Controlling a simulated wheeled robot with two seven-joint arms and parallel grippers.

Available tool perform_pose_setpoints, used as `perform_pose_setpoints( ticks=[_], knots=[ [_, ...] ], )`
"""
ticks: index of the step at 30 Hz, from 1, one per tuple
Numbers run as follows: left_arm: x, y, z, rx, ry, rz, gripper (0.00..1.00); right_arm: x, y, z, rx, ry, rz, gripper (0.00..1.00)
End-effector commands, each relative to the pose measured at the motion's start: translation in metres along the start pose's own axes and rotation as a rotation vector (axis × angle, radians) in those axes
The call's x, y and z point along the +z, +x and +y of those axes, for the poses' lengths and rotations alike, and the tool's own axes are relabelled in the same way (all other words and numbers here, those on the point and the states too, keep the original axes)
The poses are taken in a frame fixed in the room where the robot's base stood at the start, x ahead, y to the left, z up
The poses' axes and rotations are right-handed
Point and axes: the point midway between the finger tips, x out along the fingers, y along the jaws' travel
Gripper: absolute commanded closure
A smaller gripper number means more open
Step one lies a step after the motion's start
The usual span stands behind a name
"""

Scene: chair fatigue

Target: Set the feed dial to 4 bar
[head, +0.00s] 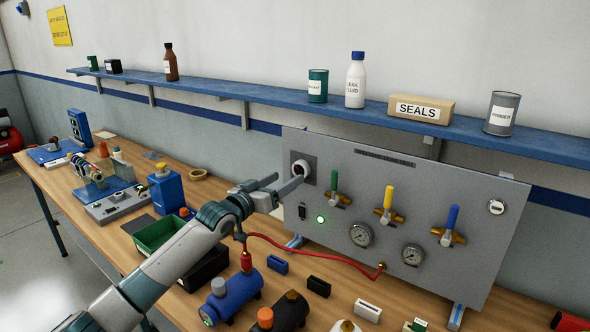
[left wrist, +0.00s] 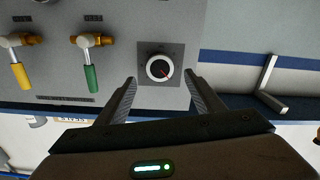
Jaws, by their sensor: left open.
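The feed dial (head: 301,168) is a round white-rimmed knob on a dark square plate at the upper left of the grey panel (head: 340,155). My left gripper (head: 288,184) is open in front of the dial. In the left wrist view its fingers (left wrist: 160,80) stand on either side of the dial, apart from it. My right gripper is not in view.
Green (head: 334,182), yellow (head: 388,197) and blue (head: 453,218) valve levers lie right of the dial. Gauges (head: 361,235) and a red hose (head: 315,252) are below. A blue shelf (head: 240,97) with bottles and cans runs above. The bench (head: 195,300) holds bins and cylinders.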

Motion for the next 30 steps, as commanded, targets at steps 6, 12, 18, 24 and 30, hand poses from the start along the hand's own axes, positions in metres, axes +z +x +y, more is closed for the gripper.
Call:
perform_pose_setpoints(
  ticks=[6, 12, 18, 24, 30],
  knots=[
    [-0.003, 0.029, 0.001, 0.000, 0.000, -0.001, 0.38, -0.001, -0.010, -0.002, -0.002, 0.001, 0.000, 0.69],
    [0.000, 0.048, 0.001, 0.001, 0.000, -0.002, 0.38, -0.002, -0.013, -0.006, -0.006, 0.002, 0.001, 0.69],
    [0.000, 0.058, 0.000, 0.000, 0.000, -0.001, 0.38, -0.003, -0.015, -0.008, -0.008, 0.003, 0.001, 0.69],
    [0.000, 0.060, 0.000, 0.000, 0.001, 0.001, 0.38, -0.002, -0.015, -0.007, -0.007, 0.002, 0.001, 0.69],
    [0.000, 0.060, 0.000, 0.000, 0.000, 0.000, 0.41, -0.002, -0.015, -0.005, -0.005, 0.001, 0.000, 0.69]
  ],
)
